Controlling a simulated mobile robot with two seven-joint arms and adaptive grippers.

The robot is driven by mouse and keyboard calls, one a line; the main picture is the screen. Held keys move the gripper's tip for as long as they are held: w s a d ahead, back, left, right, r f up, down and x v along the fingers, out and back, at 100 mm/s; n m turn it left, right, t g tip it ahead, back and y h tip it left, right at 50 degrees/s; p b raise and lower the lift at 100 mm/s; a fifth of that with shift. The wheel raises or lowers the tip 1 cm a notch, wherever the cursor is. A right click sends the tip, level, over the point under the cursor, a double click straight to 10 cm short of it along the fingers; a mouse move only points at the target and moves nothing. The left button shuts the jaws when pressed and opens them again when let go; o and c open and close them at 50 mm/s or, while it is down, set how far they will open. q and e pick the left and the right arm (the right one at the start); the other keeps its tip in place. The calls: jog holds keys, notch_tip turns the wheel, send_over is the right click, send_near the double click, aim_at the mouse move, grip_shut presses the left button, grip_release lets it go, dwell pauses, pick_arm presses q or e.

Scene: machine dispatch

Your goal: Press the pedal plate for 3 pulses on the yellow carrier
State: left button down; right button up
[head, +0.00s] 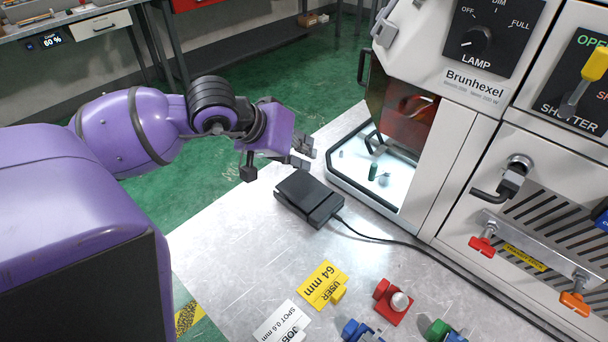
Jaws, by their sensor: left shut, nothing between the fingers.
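The pedal (309,200) is a black box with a plate on top, lying on the metal table with a cable running to the right. My left gripper (301,153) is shut and empty. It appears just beyond the pedal's far edge; I cannot tell its height or whether it touches. A small yellow piece (339,295) lies at the yellow "USER 64 mm" card (322,284); I cannot tell whether it is the yellow carrier. The Brunhexel machine's lit chamber (378,172) holds a small green cylinder and other small parts. My right gripper is out of view.
A red piece with a pale knob (394,303) and partly cut-off blue and green pieces lie at the front. A white "JOB" card (281,323) lies beside them. The machine's lamp dial (478,39) and shutter lever (580,85) are at right. Bare table lies left of the cards.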

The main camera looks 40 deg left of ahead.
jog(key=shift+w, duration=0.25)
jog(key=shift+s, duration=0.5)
pick_arm(q)
jog(key=shift+r, duration=0.1)
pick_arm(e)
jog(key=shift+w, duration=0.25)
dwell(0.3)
